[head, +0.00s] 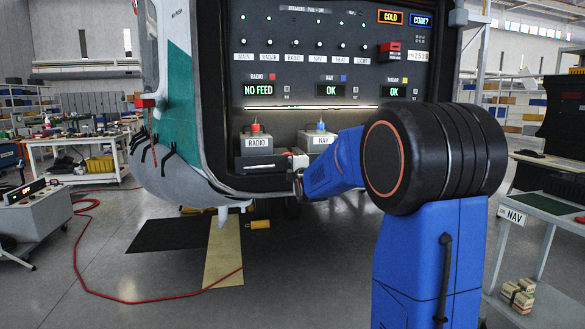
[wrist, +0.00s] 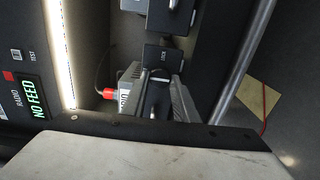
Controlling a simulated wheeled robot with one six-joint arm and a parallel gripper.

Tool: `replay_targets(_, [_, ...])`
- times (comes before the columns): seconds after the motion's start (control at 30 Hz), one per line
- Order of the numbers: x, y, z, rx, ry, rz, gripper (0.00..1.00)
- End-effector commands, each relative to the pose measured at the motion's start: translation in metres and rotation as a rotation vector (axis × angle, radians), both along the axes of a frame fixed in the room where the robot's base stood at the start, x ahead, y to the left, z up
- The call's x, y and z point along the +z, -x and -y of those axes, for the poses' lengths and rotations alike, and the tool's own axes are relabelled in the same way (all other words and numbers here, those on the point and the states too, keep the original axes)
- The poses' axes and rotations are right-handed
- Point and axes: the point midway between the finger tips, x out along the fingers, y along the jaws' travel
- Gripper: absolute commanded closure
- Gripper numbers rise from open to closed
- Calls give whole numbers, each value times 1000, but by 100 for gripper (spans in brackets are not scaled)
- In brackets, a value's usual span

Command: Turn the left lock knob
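In the wrist view a dark block marked LOCK (wrist: 163,57) sits just beyond my gripper (wrist: 158,80). The two grey fingers are apart, with a dark gap and a small pale edge between their tips. I cannot tell whether that edge belongs to the left lock knob, and I see no contact. The RADIO unit (head: 257,142) shows in the head view with a red plug on top. My gripper's tips there are largely hidden, in front of the bay's lower edge, right of the RADIO unit.
The NAV unit (head: 316,140) with a blue plug stands to the right, partly behind my arm. Above, the RADIO display (head: 258,90) reads NO FEED. In the wrist view another dark block (wrist: 172,16) lies beyond the LOCK block. A red hose (head: 85,260) lies on the floor.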

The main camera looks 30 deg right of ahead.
Motion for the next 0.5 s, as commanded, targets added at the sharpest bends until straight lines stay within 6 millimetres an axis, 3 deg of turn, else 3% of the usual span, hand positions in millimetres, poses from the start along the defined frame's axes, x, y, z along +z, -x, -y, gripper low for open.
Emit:
replay_targets(0.1, [-1, 0, 0, 1, -1, -2, 56])
replay_targets(0.5, [0, 9, -3, 0, 0, 0, 56])
